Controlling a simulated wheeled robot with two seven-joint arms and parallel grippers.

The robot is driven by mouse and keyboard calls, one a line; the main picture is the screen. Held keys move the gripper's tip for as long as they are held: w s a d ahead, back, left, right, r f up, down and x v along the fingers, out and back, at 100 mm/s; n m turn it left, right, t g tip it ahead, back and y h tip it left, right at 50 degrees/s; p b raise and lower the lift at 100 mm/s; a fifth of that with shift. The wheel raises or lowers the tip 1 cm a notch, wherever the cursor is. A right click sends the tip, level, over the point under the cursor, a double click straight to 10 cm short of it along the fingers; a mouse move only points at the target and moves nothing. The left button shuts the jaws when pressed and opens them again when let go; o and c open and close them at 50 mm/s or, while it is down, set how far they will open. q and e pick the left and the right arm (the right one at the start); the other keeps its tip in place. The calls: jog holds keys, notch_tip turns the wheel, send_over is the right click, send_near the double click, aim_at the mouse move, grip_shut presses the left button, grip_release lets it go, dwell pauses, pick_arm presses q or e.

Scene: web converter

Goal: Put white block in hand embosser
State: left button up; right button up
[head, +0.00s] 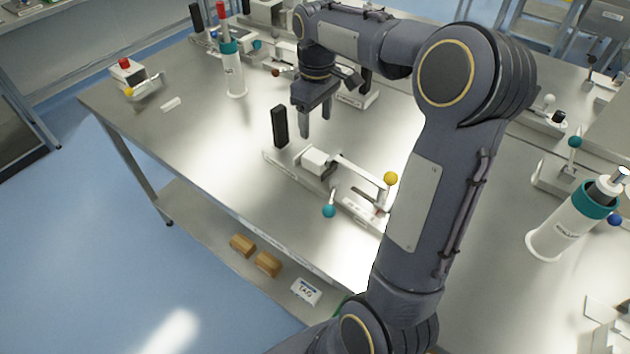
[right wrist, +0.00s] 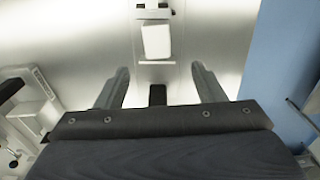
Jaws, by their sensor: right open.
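A white block (head: 314,160) sits on a long metal fixture (head: 345,205) with a lever that ends in a yellow knob. I cannot tell whether this is the hand embosser, or whether the block is loose. The block also shows in the right wrist view (right wrist: 156,40), ahead of and between the fingers. A smaller white piece (head: 171,104) lies on the table at the left. My left gripper is not in view.
A white bottle with a red top (head: 234,72) stands behind-left of the gripper. A small device with a red button (head: 125,72) is at the table's left end. Another bottle (head: 565,230) stands at right. The table's left front is mostly clear.

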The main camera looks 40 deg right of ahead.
jog(key=s+a+f+m+t+y, duration=0.1)
jog(key=s+a+m+t, duration=0.1)
jog(key=s+a, duration=0.6)
jog(key=s+a+f+m+t+y, duration=0.1)
jog(key=s+a+m+t+y, duration=0.1)
jog(key=s+a, duration=0.7)
jog(key=s+m+t, duration=0.1)
jog(key=s, duration=0.3)
jog(key=shift+s+f+y, duration=0.2)
jog(key=shift+f+y, duration=0.1)
jog(key=shift+f, duration=0.1)
